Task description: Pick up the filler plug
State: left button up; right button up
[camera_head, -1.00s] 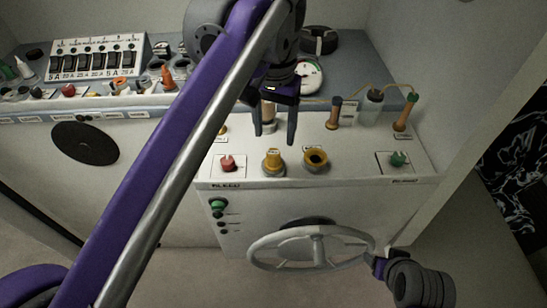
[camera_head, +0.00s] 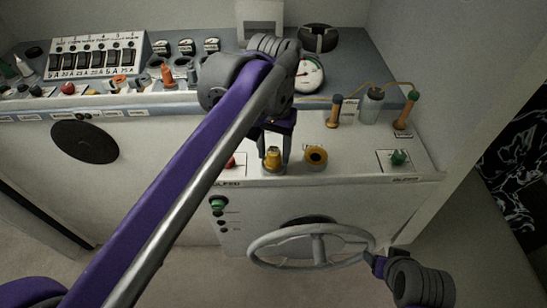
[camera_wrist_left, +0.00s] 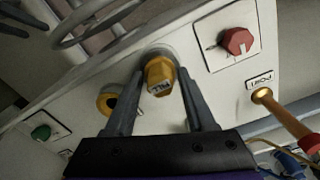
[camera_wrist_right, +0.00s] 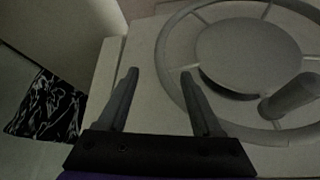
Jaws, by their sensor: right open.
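The filler plug (camera_head: 272,158) is a yellow knobbed cap on the white console top, and it also shows in the left wrist view (camera_wrist_left: 160,76) with lettering on its end. My left gripper (camera_head: 276,150) is above it, fingers pointing down. In the left wrist view the open fingers (camera_wrist_left: 160,74) are on either side of the plug, with small gaps visible; I cannot tell whether either touches it. The plug still sits on the panel. My right gripper (camera_wrist_right: 160,73) is open and empty beside the steering wheel (camera_wrist_right: 172,50).
A yellow ring fitting (camera_head: 315,157) sits right of the plug, and a red knob (camera_wrist_left: 237,41) stands on its other side. A green knob (camera_head: 398,158), wooden-handled tools (camera_head: 334,112) and a clear bottle (camera_head: 371,106) stand farther right. The steering wheel (camera_head: 318,245) is below the console edge.

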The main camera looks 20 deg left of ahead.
aim_at(274, 150)
pick_arm(q)
grip_shut()
jog(key=shift+r, duration=0.1)
notch_tip(274, 150, up, 10)
jog(key=shift+f, duration=0.1)
dwell(0.5)
